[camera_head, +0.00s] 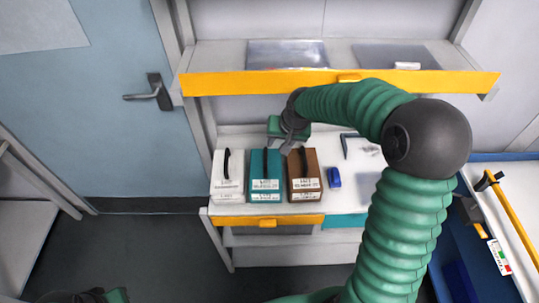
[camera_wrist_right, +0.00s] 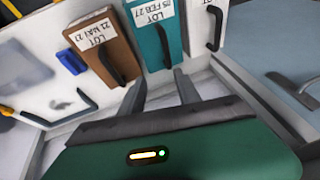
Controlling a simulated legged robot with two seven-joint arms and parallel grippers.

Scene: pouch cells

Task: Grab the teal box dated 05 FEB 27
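The teal box (camera_head: 265,171) stands between a white box and a brown box on the lower shelf, its black handle on top. In the right wrist view the teal box (camera_wrist_right: 150,18) shows an upside-down label reading LOT 05 FEB 27. My right gripper (camera_head: 281,143) is just behind the tops of the teal and brown boxes. In its wrist view its two grey fingers (camera_wrist_right: 161,82) are apart, pointing toward the teal box's handle with nothing between them. A part of my left gripper (camera_head: 95,297) shows at the bottom left edge; its fingers are not clear.
The yellow-edged upper shelf (camera_head: 230,84) is above. A blue bench (camera_head: 480,260) stands at right.

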